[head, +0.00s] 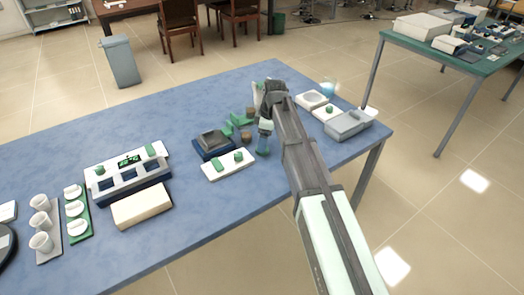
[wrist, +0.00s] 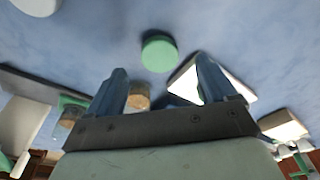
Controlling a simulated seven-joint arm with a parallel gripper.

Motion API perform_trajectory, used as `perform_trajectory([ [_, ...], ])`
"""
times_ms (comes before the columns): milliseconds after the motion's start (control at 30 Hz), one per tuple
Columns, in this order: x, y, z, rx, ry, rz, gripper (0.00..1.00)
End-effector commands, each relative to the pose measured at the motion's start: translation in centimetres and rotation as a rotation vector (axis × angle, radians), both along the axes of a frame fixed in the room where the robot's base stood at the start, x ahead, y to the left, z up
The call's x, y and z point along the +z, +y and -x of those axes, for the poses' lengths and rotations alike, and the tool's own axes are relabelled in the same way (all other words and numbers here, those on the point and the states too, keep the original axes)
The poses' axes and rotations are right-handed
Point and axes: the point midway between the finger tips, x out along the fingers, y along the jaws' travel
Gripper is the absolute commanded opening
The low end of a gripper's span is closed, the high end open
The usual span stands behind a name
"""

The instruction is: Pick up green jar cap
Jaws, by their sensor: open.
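A round green cap (wrist: 159,53) lies on the blue table in the wrist view, ahead of my gripper (wrist: 165,85) and roughly midway between its fingers. My gripper is open, with nothing visibly held between its fingers. In the head view my gripper (head: 264,140) reaches down near the table's far middle part, beside a white tray (head: 213,173) with green pieces on it. I cannot tell for sure where the round green cap shows in the head view; my arm may hide it.
Brown cork-like pieces (wrist: 138,97) lie near the left finger. A dark box (head: 212,143), green blocks (head: 227,129) and a grey container (head: 347,126) stand around the arm. A white rack (head: 127,165) and cups (head: 41,221) are farther left.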

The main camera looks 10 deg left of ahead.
Motion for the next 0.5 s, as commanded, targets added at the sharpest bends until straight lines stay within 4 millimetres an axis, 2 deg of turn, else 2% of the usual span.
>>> perform_trajectory([
  [300, -3.7, 0.6, 0.0, -0.001, 0.0, 0.0, 0.84],
  [500, -4.1, 0.7, 0.0, -0.001, -0.001, 0.0, 0.84],
])
